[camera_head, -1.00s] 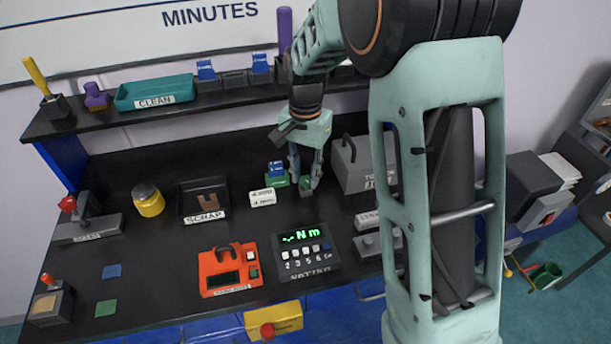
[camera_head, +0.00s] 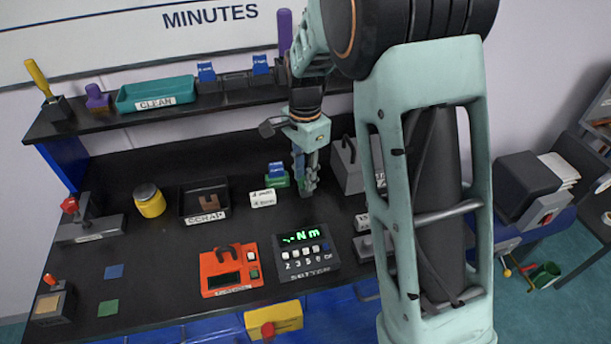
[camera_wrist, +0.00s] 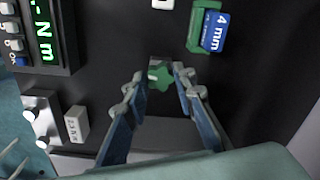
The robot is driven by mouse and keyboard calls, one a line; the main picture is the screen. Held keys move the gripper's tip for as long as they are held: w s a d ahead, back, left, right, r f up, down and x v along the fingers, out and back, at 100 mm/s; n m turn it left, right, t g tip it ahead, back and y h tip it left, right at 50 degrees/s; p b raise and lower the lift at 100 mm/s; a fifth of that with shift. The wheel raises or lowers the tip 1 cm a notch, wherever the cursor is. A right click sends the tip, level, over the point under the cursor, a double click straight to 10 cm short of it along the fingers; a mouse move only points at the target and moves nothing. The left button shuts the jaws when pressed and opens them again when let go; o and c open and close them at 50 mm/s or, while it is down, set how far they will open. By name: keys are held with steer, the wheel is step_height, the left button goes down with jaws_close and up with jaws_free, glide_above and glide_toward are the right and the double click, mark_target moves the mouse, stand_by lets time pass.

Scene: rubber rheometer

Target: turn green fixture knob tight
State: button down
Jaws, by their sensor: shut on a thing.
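The green star-shaped fixture knob (camera_wrist: 160,77) shows in the wrist view, between the two fingertips of my gripper (camera_wrist: 160,80). It sits on a small grey block against the dark bench top. My gripper is shut on the knob, with a finger on its left and right sides. In the head view my gripper (camera_head: 307,188) points down at the bench, and the fingers largely hide the knob there.
A green holder with a blue 4 mm block (camera_wrist: 214,32) stands close by; it also shows in the head view (camera_head: 277,180). The torque display box (camera_head: 303,252) and orange device (camera_head: 231,270) are in front. A grey box (camera_head: 349,172) stands right of my gripper.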

steer(key=shift+r+m+p, duration=0.15)
steer(key=shift+m+p, duration=0.25)
steer(key=shift+m, duration=0.7)
steer(key=shift+m+p, duration=0.3)
steer(key=shift+m, duration=0.9)
steer(key=c, duration=1.8)
jaws_free()
steer(key=shift+o, duration=0.2)
